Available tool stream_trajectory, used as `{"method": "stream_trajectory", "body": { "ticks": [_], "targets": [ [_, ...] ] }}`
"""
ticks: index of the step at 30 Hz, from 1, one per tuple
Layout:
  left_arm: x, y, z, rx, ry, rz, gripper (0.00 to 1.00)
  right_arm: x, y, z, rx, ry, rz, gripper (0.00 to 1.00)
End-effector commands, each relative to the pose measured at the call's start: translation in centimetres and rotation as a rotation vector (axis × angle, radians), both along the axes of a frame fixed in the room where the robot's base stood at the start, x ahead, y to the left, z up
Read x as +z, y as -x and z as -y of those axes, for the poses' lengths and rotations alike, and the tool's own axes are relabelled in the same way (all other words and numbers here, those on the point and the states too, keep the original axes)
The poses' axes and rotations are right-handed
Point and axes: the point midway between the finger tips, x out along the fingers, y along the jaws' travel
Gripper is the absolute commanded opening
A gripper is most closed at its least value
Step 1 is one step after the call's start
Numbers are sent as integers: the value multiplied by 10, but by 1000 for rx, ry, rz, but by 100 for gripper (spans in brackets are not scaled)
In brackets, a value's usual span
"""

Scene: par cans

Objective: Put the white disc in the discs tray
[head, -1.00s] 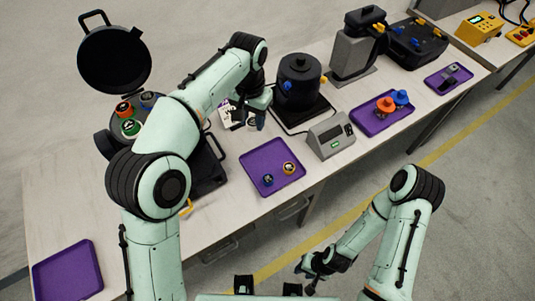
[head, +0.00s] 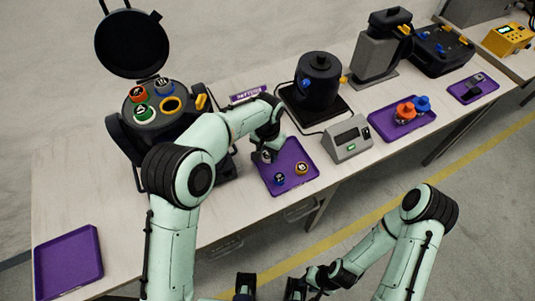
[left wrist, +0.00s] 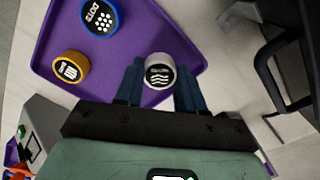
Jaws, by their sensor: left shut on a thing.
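The white disc (left wrist: 159,70), with dark wavy lines on top, is between the fingers of my left gripper (left wrist: 160,88), which is shut on it. In the left wrist view it overlaps the edge side of the purple tray (left wrist: 140,30). In the head view my left gripper (head: 265,156) is at the left part of this tray (head: 302,152). I cannot tell whether the disc touches the tray. A blue disc (left wrist: 99,16) and a yellow disc (left wrist: 71,67) lie in the tray. My right gripper (head: 309,283) is low, away from the table; its jaws are unclear.
A black round machine (head: 148,133) with its lid (head: 132,44) open holds coloured discs and a yellow-ringed opening (head: 172,104). A grey display box (head: 347,138) stands right of the tray. An empty purple tray (head: 68,262) lies at the front left.

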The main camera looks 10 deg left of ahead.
Motion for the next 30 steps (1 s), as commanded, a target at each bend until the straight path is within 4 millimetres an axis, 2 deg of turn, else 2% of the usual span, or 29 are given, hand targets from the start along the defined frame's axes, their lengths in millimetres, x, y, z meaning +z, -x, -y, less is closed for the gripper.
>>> {"method": "stream_trajectory", "body": {
  "ticks": [3, 15, 16, 26, 30],
  "targets": [
    [-10, 0, 0, 1, 0, 0, 5, -1, 0, 0, 0, 0, 0, 35],
    [-14, 0, 0, 1, 0, 1, 5, -2, 1, 0, 0, 0, -1, 35],
    [-13, 0, 0, 1, 0, 1, 48, -2, 1, 0, 0, 0, -1, 35],
    [-11, 0, 0, 1, 0, 1, 49, -1, 0, 0, 0, 0, -1, 35],
    [3, -1, 0, 1, 2, 5, 49, 1, 0, 0, 0, 0, 0, 35]
  ]
}}
